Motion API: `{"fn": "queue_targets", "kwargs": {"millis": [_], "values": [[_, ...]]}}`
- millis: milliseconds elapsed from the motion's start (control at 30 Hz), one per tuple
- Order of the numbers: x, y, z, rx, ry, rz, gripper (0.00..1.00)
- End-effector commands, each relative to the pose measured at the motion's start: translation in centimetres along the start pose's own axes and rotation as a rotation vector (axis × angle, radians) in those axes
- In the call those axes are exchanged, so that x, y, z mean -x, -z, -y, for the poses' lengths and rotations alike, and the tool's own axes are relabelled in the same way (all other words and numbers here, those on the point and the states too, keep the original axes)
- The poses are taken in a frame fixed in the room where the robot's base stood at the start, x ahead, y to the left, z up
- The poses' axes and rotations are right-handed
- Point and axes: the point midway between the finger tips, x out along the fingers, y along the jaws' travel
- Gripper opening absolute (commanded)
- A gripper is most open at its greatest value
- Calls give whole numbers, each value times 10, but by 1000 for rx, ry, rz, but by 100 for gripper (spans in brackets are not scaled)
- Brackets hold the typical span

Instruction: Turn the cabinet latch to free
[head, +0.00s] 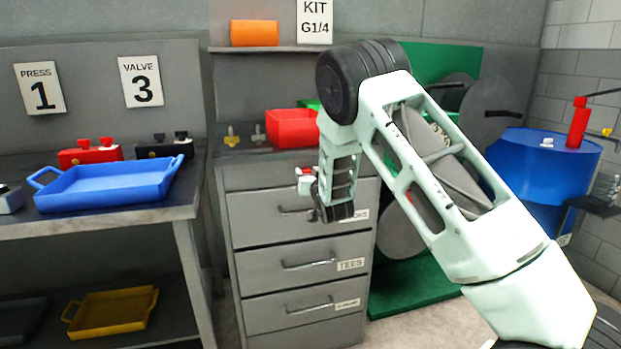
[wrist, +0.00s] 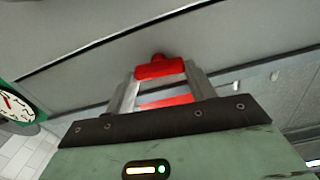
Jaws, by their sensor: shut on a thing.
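The cabinet (head: 255,217) is a grey drawer unit in the middle of the head view. In the wrist view, the latch (wrist: 160,70) is a red bar with a small red knob behind it, against a grey panel. My gripper (wrist: 162,80) has its two metal fingers at either end of the red bar and is shut on it. In the head view, my gripper (head: 307,180) is at the top drawer, with a little red showing beside it. My arm hides part of the drawer front, and I cannot tell the latch's turn position.
A red bin (head: 290,128) and brass fittings sit on top of the cabinet. A workbench with a blue tray (head: 108,186) stands at the left. A blue drum (head: 535,163) stands at the right. A dial gauge (wrist: 16,104) shows left in the wrist view.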

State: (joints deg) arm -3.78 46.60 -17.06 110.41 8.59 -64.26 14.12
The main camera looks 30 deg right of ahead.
Motion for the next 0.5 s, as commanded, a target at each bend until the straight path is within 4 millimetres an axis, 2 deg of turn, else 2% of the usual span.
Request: {"fn": "queue_targets", "kwargs": {"millis": [500], "values": [[0, -5, -4, -453, -1, -3, 32]]}}
